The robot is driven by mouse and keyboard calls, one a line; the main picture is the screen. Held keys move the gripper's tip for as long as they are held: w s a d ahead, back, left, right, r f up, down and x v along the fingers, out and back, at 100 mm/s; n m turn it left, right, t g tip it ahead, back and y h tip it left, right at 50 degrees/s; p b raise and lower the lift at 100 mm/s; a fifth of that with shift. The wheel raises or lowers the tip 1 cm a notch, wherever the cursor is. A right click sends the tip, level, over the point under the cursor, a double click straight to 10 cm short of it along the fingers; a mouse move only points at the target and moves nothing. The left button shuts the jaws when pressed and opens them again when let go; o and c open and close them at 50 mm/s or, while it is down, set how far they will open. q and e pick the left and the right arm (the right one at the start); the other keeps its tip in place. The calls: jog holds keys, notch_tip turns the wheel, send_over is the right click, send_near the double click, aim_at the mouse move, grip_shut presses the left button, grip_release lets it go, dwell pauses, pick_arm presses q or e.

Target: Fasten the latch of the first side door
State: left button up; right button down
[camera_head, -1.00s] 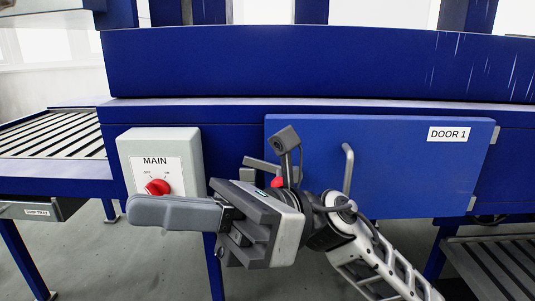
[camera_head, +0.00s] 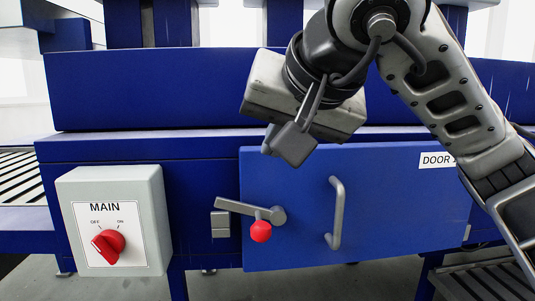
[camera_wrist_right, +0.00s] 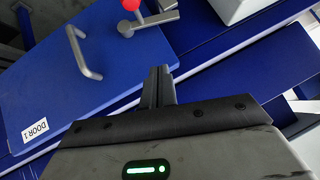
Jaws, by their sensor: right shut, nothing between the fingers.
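The blue first side door (camera_head: 390,205), labelled DOOR 1, looks flush with the blue frame; it also shows in the right wrist view (camera_wrist_right: 55,80). Its grey latch lever (camera_head: 240,208) points left from a pivot near the door's left edge, tilted slightly up. The lever's end is at the top of a grey catch block (camera_head: 220,225) on the frame; I cannot tell whether it is seated. A red knob (camera_head: 261,232) hangs below the lever. My right gripper (camera_head: 268,142) is shut and empty, above the latch and apart from it. Its fingers show in the wrist view (camera_wrist_right: 160,78). My left gripper is not in view.
A bent grey door handle (camera_head: 337,212) stands out right of the latch. A grey MAIN switch box (camera_head: 113,220) with a red rotary knob stands out at the left. A blue beam (camera_head: 150,88) runs above the door. Slatted rollers (camera_head: 15,180) lie at far left.

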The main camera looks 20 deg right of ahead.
send_over(243, 202)
jog(key=s+d, duration=0.2)
jog(key=s, duration=0.1)
notch_tip(243, 202, down, 5)
jog(key=shift+a+f, duration=0.1)
jog(key=shift+a, duration=0.05)
jog(key=shift+w+a+f, duration=0.1)
jog(key=shift+a+f, duration=0.1)
jog(key=shift+f, duration=0.45)
jog(key=shift+w+a+f, duration=0.1)
jog(key=shift+a+f, duration=0.05)
jog(key=shift+f, duration=0.45)
jog(key=shift+a+f, duration=0.25)
jog(key=shift+f, duration=0.45)
